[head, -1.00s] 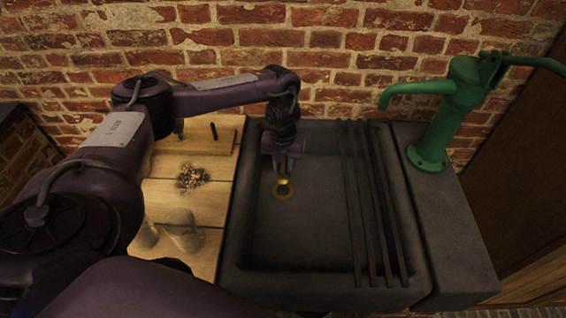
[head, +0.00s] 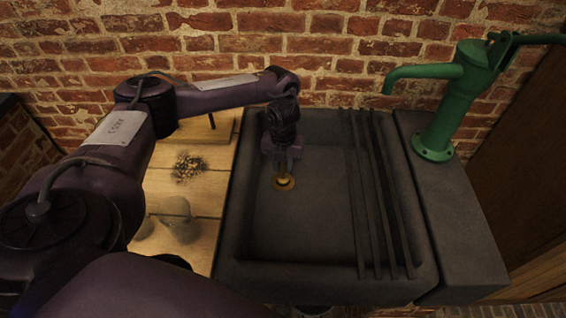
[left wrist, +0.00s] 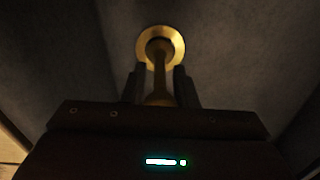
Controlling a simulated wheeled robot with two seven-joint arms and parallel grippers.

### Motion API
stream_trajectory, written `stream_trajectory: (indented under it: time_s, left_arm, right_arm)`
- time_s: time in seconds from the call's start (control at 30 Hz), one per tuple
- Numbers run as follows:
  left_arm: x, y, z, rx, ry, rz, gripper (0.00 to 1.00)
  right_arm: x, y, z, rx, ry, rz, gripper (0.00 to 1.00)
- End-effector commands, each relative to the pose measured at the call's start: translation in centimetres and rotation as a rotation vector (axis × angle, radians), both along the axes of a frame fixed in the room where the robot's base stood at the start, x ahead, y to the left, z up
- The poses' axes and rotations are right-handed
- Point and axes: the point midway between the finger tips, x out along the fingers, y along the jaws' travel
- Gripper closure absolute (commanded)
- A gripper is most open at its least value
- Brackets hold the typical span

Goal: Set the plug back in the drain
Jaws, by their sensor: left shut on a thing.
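The drain (head: 284,184) is a brass ring in the floor of the dark stone sink (head: 310,225), near its left side. My left gripper (head: 283,170) is pointed down just above it, shut on the plug. In the left wrist view the plug (left wrist: 158,92) is a brass piece with a stem between the two fingers (left wrist: 159,85). Its far end lies over the middle of the drain ring (left wrist: 174,36). I cannot tell whether the plug is fully seated. My right gripper is not in view.
Dark bars (head: 375,195) lie across the right part of the sink. A green hand pump (head: 452,105) stands on the right ledge. Glass jars (head: 180,215) and a dark speckled pile (head: 187,167) are on the wooden board at left. A brick wall is behind.

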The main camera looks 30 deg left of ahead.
Motion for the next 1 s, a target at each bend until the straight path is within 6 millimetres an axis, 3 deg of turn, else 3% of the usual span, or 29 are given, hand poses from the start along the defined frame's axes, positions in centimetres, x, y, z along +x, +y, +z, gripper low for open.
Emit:
stream_trajectory:
  time_s: [0.33,0.37,0.53,0.83,1.0]
  left_arm:
    - [0.1,0.0,0.1,-0.001,-0.001,0.000,1.00]
    - [0.1,0.0,0.1,-0.001,-0.001,0.000,0.71]
    - [0.0,0.0,0.1,-0.001,-0.001,0.000,0.49]
    - [0.0,0.0,0.1,0.000,0.001,0.000,0.48]
    - [0.1,0.0,2.1,-0.002,-0.004,0.000,0.48]
  right_arm:
    - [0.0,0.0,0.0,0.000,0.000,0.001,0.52]
    - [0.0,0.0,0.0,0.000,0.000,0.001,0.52]
    - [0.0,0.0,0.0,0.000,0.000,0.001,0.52]
    - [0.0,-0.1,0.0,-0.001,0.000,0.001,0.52]
    - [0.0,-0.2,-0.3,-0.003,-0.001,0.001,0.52]
